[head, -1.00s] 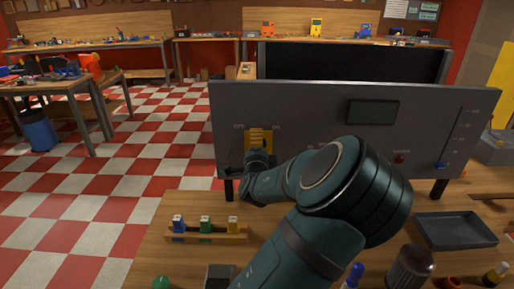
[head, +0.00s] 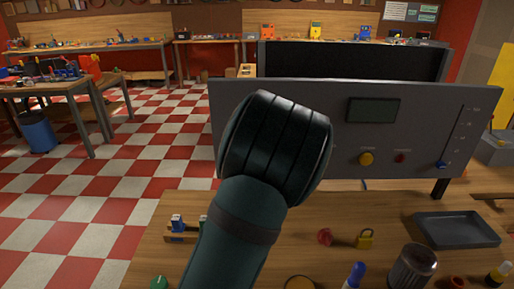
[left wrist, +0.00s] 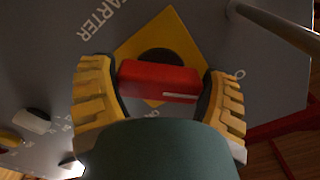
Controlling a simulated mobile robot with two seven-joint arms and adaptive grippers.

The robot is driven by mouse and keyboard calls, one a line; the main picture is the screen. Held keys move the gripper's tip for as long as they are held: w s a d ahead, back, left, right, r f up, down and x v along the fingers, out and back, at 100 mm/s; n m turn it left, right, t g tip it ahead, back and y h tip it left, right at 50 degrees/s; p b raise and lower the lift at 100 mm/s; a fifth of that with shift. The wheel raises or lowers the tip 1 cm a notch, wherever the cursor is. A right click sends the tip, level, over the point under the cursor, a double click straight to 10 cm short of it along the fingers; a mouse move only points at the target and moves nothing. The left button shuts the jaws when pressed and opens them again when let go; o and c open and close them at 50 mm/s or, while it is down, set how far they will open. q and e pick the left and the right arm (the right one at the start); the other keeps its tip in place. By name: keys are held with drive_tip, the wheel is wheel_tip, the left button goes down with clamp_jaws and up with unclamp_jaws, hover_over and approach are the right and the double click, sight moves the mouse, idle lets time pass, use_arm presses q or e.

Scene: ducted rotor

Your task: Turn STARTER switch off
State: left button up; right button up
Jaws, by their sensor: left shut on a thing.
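The STARTER switch shows in the left wrist view as a red handle (left wrist: 158,78) over a dark round hub on a yellow diamond plate (left wrist: 150,40). Part of the printed word STARTER (left wrist: 97,18) is readable at upper left. The handle lies nearly level across that picture. My left gripper (left wrist: 162,84), with yellow ribbed fingers, is shut on the handle, one finger at each end. Smaller lettering by the plate is partly covered. In the head view my left arm hides the gripper and the switch on the grey panel (head: 430,130). My right gripper is not in view.
The panel carries a display (head: 373,110), a yellow knob (head: 366,158), a red button (head: 400,157) and a slider (head: 441,164). A rod (left wrist: 275,25) crosses the left wrist view's upper right.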

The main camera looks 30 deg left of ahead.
use_arm(q)
drive_tip(key=shift+n, duration=0.3)
drive_tip(key=o, duration=1)
drive_tip(key=v, duration=1.2)
drive_tip(key=shift+d, duration=0.1)
